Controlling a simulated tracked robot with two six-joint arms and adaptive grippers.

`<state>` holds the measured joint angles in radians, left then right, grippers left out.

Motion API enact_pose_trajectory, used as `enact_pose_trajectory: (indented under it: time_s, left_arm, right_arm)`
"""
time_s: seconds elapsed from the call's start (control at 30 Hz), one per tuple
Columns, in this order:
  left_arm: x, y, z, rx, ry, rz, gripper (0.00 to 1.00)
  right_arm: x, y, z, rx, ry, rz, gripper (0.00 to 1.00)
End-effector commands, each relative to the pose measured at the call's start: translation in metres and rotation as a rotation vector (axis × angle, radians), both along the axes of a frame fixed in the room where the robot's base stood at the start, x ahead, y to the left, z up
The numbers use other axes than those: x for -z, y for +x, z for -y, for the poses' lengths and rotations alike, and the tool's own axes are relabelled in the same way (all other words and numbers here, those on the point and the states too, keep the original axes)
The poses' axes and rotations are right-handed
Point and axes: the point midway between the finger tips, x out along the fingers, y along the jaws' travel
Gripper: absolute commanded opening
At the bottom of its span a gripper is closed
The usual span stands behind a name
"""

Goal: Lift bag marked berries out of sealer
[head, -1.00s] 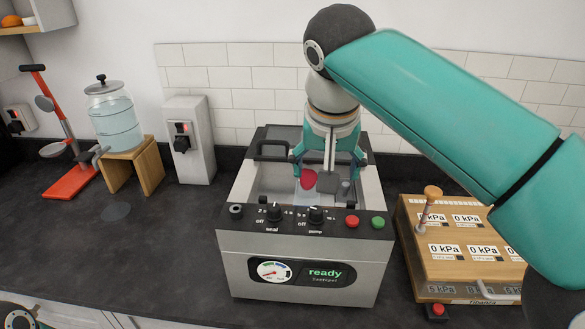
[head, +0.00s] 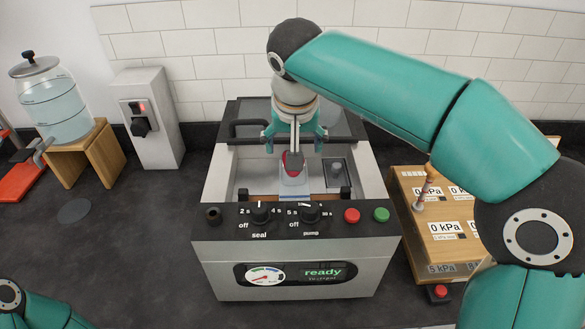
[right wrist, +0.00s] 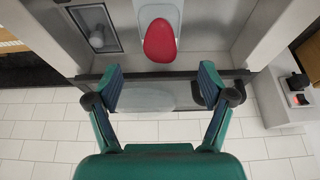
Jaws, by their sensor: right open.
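The vacuum sealer (head: 222,275) stands on the counter with its lid (head: 335,120) raised at the back. A clear bag (head: 294,189) with a red filling (head: 287,160) lies in its chamber; no marking on it is readable. In the right wrist view the red filling (right wrist: 160,40) shows just beyond the fingers. My right gripper (head: 293,145) is above the chamber at the bag's far end, partly covering the red filling. In the right wrist view the gripper (right wrist: 161,82) is open, its fingers wide apart with nothing between them. My left gripper is out of view.
A wooden box with kPa labels (head: 446,240) stands right of the sealer. A grey switch box (head: 150,150) and a water dispenser (head: 62,105) on a wooden stand (head: 105,155) are at the left. The counter left of the sealer is mostly clear.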

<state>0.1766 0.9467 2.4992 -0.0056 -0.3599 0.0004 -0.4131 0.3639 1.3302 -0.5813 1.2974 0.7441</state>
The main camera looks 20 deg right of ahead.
Motion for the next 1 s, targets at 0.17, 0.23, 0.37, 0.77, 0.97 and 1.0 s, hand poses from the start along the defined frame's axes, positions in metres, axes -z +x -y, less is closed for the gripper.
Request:
enact_pose_trajectory:
  time_s: [0.17,0.23,0.37,0.77,0.97,1.0]
  left_arm:
    - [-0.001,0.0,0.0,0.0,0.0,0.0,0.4]
    - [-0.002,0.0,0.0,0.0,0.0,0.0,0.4]
    - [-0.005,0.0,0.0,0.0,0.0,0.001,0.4]
    - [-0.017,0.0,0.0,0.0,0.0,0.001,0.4]
    - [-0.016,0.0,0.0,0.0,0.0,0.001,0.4]
    - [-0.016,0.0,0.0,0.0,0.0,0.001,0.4]
  right_arm:
    - [0.02,0.008,0.001,-0.001,-0.001,-0.001,0.81]
    - [0.023,0.01,0.001,-0.002,-0.001,0.0,0.81]
    - [0.03,0.012,0.003,-0.001,-0.002,-0.003,0.81]
    - [0.072,0.027,0.006,-0.003,-0.001,0.0,0.81]
    - [0.072,0.027,0.006,-0.003,0.0,0.001,0.81]
    - [0.072,0.027,0.006,-0.003,0.0,0.001,0.75]
